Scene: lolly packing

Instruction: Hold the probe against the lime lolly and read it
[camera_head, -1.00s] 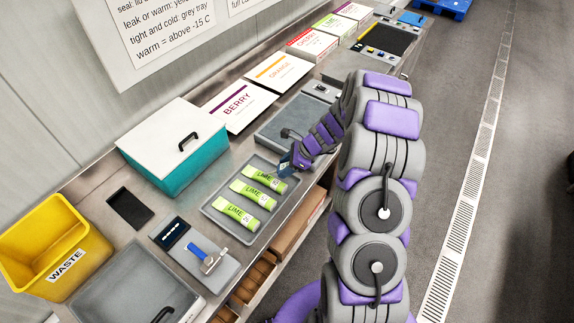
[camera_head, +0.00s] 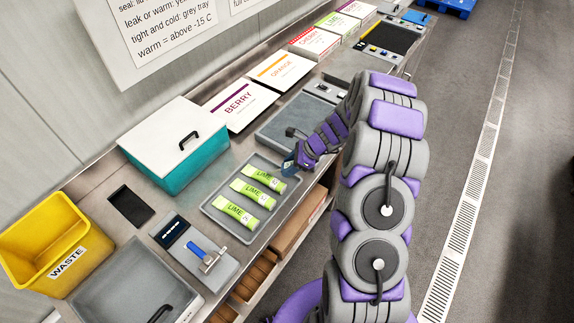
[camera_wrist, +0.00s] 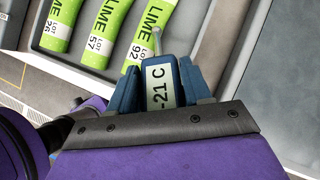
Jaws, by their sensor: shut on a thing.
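Three green-and-white lime lollies lie in a grey tray (camera_head: 213,211); the nearest to my gripper is the lime lolly (camera_head: 264,179) at the tray's far end. It also shows in the wrist view as the lime lolly marked LOT 92 (camera_wrist: 146,35). My gripper (camera_head: 292,162) is at the tray's far right corner, shut on the blue probe (camera_wrist: 171,70). The probe's display reads -21 C. Its thin metal tip is at the right edge of the LOT 92 lolly; I cannot tell whether it touches.
A teal box with a white lid (camera_head: 172,150) stands behind the tray. A yellow waste bin (camera_head: 55,250) is at left. A plate with a blue-handled tool (camera_head: 205,262) lies left of the tray. Berry (camera_head: 240,103) and orange (camera_head: 281,70) boxes line the wall side.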

